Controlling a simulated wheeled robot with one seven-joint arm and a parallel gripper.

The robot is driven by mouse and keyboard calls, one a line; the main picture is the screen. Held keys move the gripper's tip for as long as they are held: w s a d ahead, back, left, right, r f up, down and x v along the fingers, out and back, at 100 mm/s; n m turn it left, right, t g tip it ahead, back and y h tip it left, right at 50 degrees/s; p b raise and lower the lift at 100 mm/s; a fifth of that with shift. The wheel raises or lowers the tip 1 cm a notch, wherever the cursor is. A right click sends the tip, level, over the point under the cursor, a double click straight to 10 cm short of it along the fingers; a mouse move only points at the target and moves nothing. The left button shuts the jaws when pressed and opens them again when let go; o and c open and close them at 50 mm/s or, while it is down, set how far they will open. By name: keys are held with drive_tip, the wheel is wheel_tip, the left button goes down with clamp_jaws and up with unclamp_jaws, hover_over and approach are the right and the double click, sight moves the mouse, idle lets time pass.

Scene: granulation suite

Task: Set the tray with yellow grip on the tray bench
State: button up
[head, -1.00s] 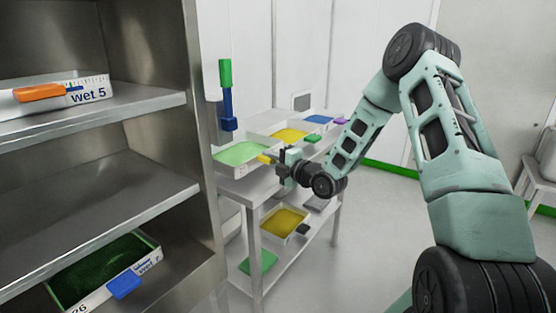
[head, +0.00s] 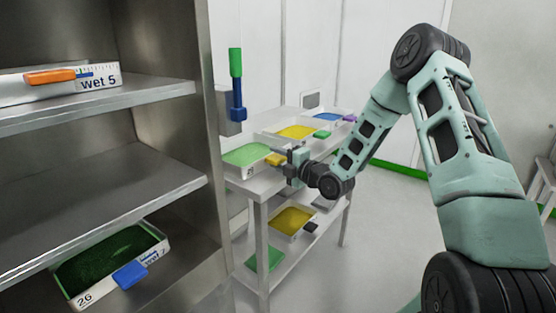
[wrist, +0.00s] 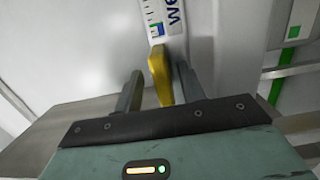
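The tray with the yellow grip (head: 276,160) is a white tray with light green contents (head: 246,154). It sits on the upper surface of the tray bench (head: 262,184), at its near left end. The yellow grip points toward my gripper (head: 290,158). In the wrist view the yellow grip (wrist: 160,75) lies between the two fingers of my gripper (wrist: 158,80). The fingers are apart, with a visible gap on the left side of the grip; the right finger looks very close to it. Part of the tray's label shows beyond the grip.
Other trays stand on the bench, one with yellow contents (head: 297,132) and one blue (head: 328,118). A yellow-filled tray (head: 292,220) is on the lower shelf. A steel rack (head: 150,90) at left holds an orange-grip tray (head: 95,83) and a blue-grip tray (head: 110,262). Floor at right is open.

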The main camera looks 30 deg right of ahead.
drive_tip(key=shift+s+f, duration=0.1)
drive_tip(key=b+v, duration=0.1)
drive_tip(key=v, duration=1.6)
drive_tip(key=shift+s, duration=0.15)
